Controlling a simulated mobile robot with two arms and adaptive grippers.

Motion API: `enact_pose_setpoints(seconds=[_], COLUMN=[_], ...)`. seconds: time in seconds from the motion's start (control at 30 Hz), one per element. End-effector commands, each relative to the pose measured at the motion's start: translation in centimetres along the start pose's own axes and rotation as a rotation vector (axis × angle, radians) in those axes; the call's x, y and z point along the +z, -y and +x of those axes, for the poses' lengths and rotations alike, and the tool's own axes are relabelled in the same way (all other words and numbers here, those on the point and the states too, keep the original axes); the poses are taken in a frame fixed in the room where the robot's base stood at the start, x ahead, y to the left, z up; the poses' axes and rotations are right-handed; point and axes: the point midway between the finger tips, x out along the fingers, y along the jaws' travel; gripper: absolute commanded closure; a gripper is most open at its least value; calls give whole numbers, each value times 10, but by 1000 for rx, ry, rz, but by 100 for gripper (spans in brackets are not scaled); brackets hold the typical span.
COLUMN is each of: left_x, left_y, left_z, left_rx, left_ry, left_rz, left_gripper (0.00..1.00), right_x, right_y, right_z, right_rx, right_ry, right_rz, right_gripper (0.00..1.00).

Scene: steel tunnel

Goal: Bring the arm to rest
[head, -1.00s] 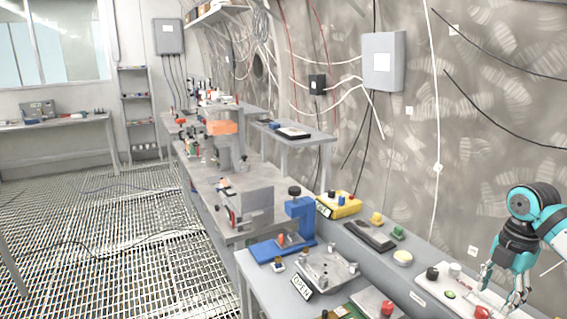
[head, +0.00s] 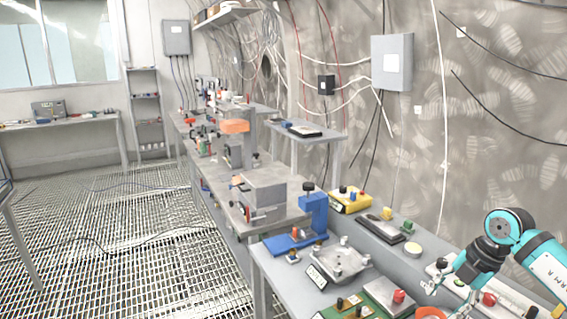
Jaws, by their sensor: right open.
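My right gripper (head: 446,287) hangs at the lower right, at the end of the teal and black right arm. Its fingers are apart and nothing shows between them. It is over the right part of the workbench, close to the panel with small coloured parts, and I cannot tell whether it touches anything. My left gripper is not in view.
A blue press (head: 312,215), a grey fixture plate (head: 343,262) and a yellow box (head: 350,199) stand on the near bench. A green board (head: 345,304) lies at the front edge. Grey boxes and cables hang on the wall. The grating floor (head: 130,240) at left is open.

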Motion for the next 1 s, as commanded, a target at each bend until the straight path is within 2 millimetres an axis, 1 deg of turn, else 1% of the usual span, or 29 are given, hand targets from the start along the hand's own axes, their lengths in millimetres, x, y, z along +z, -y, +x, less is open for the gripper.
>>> enact_pose_setpoints(seconds=[0.03,0.07,0.17,0.27,0.3,0.33,0.37,0.4,0.43,0.5,0.53,0.57,0.63,0.67,0.7,0.77,0.8,0.87,0.9,0.93,0.97,1.0], left_x=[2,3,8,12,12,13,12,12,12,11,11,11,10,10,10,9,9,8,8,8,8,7], left_y=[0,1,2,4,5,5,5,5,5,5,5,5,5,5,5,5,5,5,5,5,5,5], left_z=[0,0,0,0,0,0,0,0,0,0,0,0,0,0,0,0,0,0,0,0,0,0], left_rx=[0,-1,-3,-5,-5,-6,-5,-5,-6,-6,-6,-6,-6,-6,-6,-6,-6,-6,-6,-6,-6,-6], left_ry=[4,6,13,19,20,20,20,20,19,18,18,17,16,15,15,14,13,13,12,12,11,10], left_rz=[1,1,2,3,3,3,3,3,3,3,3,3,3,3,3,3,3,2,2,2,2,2], left_gripper=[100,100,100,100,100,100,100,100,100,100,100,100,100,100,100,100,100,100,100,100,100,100], right_x=[-14,-22,-54,-102,-127,-147,-168,-193,-208,-233,-239,-241,-236,-231,-220,-200,-186,-167,-157,-151,-147,-146], right_y=[-10,-17,-41,-72,-86,-97,-108,-122,-131,-147,-151,-154,-156,-153,-148,-134,-120,-94,-73,-55,-37,-12], right_z=[11,16,33,49,53,54,52,47,40,21,12,3,-13,-17,-20,-17,-10,7,23,36,50,68], right_rx=[41,69,187,361,453,535,625,754,849,1061,1146,1226,1389,1444,1507,1565,1579,1561,1523,1481,1429,1351], right_ry=[-34,-53,-132,-243,-298,-344,-392,-451,-489,-558,-576,-589,-595,-587,-564,-512,-466,-382,-320,-271,-223,-161], right_rz=[-35,-56,-126,-199,-222,-234,-238,-228,-209,-122,-69,-7,172,260,387,594,738,956,1100,1204,1300,1413], right_gripper=[49,49,49,49,49,49,49,49,49,49,49,49,49,49,49,49,49,49,49,49,49,49])
